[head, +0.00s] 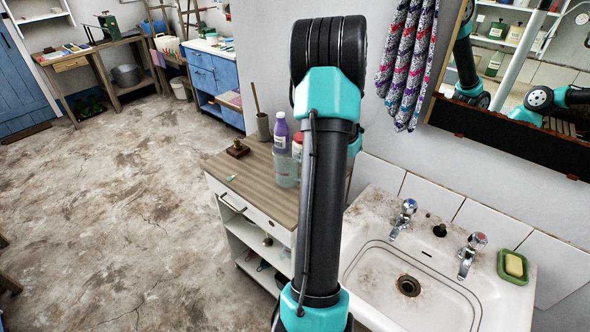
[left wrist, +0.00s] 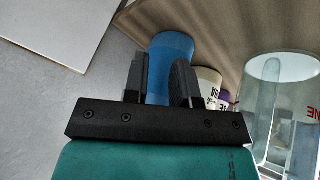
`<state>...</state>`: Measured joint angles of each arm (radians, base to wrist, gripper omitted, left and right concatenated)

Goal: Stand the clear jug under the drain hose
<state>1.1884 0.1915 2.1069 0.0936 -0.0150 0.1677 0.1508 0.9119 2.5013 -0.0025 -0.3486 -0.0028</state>
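A clear vessel, likely the jug (head: 285,173), stands on the wooden cabinet top behind my arm, which partly covers it. In the left wrist view a large clear vessel with red lettering (left wrist: 277,108) is at the right, cut by the frame edge. My left gripper (left wrist: 160,80) is open, its two black fingers apart. A blue cylinder (left wrist: 172,55) shows beyond and between the fingers; I cannot tell how near it is. The clear vessel is to the right of the fingers, not between them. I see no drain hose. My right gripper is not in view.
A purple bottle (head: 281,134) and a red-capped container (head: 298,142) stand by the clear vessel. A brown block (head: 238,149) is on the cabinet top (head: 255,183). A stained sink (head: 375,270) with two taps and a soap dish (head: 515,266) is at the right.

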